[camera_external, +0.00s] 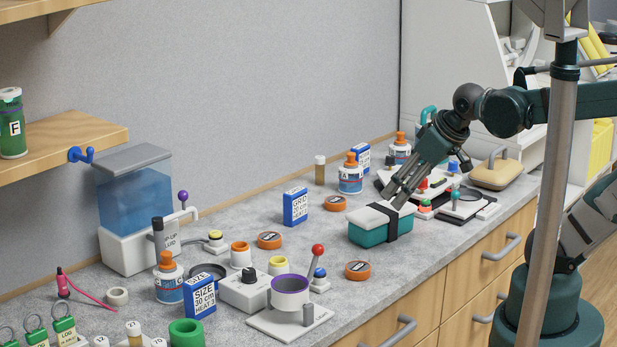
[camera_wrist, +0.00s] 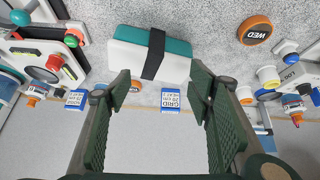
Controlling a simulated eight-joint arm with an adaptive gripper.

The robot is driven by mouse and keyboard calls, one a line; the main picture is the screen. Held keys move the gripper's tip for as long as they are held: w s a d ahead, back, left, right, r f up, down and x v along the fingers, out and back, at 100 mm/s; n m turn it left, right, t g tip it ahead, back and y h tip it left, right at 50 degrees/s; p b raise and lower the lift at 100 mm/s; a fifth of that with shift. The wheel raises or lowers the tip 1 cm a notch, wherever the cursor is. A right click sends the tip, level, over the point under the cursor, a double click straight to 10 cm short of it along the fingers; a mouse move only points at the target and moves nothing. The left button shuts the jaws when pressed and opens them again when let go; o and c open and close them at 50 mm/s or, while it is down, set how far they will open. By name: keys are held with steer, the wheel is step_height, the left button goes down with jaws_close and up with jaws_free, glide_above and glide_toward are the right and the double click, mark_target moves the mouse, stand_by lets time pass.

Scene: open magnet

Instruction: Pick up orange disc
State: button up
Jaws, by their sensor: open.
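Several orange discs with dark labels lie on the grey counter. In the external view one disc (camera_external: 357,270) is near the front edge, one (camera_external: 270,240) is farther left, and one (camera_external: 334,203) is behind the teal box. In the wrist view a disc marked WED (camera_wrist: 255,30) shows at upper right. Another disc (camera_wrist: 135,86) shows beside the left finger, partly hidden. My gripper (camera_external: 393,198) is open and empty, with its fingertips over the box's white lid in the external view. Its spread fingers also show in the wrist view (camera_wrist: 160,82).
A teal box (camera_external: 370,235) with a white lid and black strap stands under my gripper. Blue-and-white cards (camera_external: 295,206), bottles (camera_external: 350,174) and a purple-rimmed cup (camera_external: 290,297) stand around. Some counter between the discs is clear.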

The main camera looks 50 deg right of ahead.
steer(key=w+a+n+g+p, duration=0.2)
steer(key=a+n+g+p, duration=0.1)
steer(key=a+n+p, duration=0.4)
steer(key=n+g+p, duration=0.4)
steer(key=n+p, duration=0.2)
steer(key=n, duration=0.5)
glide_above(358, 266)
steer(key=shift+f, duration=2.05)
steer(key=shift+s+f, duration=0.1)
steer(key=shift+s, duration=0.05)
steer(key=shift+b, duration=0.3)
steer(key=shift+f, duration=1.3)
steer(key=shift+f, duration=0.15)
steer(key=shift+f+b, duration=0.6)
steer(key=shift+f, duration=1.85)
